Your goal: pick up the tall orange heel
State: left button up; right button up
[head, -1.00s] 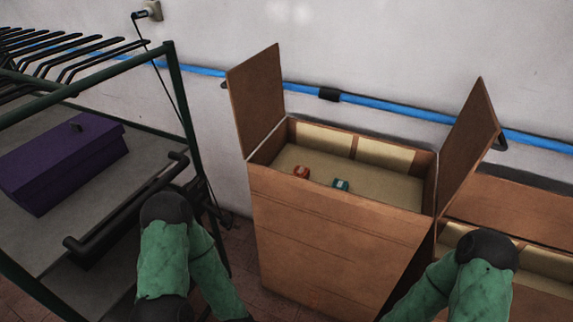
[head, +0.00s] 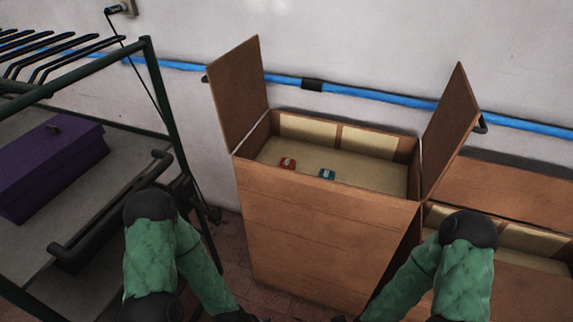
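A small orange-red object (head: 287,163), seemingly the orange heel, lies inside an open cardboard box (head: 325,235), toward its left side. It is too small here to judge its height or shape. A small teal object (head: 326,174) lies just right of it in the same box, nearer the front wall. My two green-sleeved arms come in at the bottom, one left of the box and one at its right. Their lower ends run to the bottom edge, and neither gripper's fingers show. Nothing is seen touching the orange object.
The box's side flaps (head: 238,92) stand up at left and right. A second open box (head: 545,245) adjoins on the right. A metal rack (head: 165,105) with a purple box (head: 45,170) stands at left. A wall with a blue pipe (head: 395,97) is close behind.

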aim_at(285, 163)
jog(key=i+l+u, duration=0.1)
jog(key=l+u, duration=0.55)
jog(key=i+l+u, duration=0.1)
jog(key=l+u, duration=0.25)
jog(key=j, duration=0.1)
